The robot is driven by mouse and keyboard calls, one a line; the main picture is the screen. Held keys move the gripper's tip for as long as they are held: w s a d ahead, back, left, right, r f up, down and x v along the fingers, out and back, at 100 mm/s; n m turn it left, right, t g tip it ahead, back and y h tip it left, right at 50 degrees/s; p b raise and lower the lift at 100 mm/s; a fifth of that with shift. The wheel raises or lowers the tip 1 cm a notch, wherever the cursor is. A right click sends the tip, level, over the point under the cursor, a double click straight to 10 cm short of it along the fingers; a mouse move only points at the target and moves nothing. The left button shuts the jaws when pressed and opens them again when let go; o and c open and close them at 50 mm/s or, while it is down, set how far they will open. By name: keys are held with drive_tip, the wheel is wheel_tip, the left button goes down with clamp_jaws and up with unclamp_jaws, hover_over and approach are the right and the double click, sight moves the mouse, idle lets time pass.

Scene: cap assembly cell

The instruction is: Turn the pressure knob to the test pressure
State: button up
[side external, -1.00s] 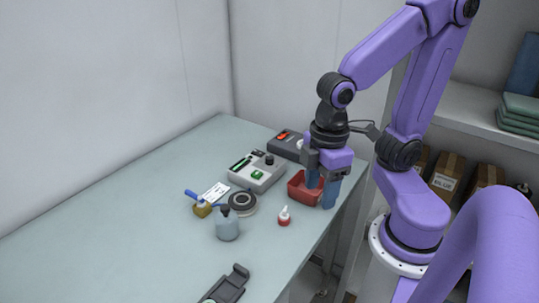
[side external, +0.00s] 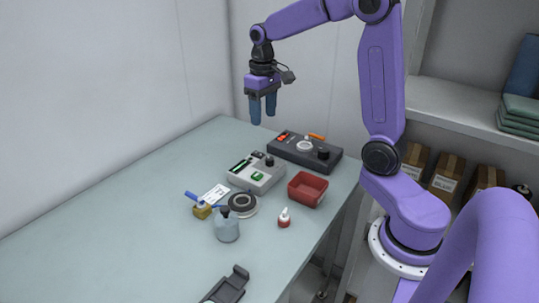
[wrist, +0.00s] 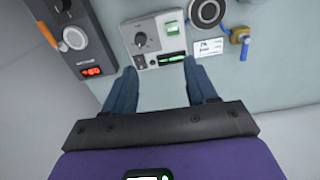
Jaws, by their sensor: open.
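The light grey box (side external: 262,184) stands on the table; it also shows in the wrist view (wrist: 128,30). It carries a black knob (wrist: 141,40), a green button (wrist: 172,28) and a lit green bar display (wrist: 171,59). The dark grey box (side external: 330,162) behind it has another black knob (side external: 323,154), a white round part (side external: 304,146), a red readout (wrist: 92,71) and an orange lever (side external: 317,137). I cannot tell which knob is for pressure. My gripper (side external: 263,118) is open and empty, well above the table and apart from both boxes.
A dark holder (side external: 228,286) lies in front. The table's left side is clear.

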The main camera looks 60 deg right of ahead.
drive_tip(key=m, duration=0.2)
hover_over(269, 158)
wheel_tip(269, 158, down, 17)
drive_tip(key=shift+s+f, duration=0.1)
drive_tip(key=shift+f, duration=0.05)
idle(0.3)
drive_tip(key=shift+c, duration=0.3)
drive_tip(key=c, duration=1)
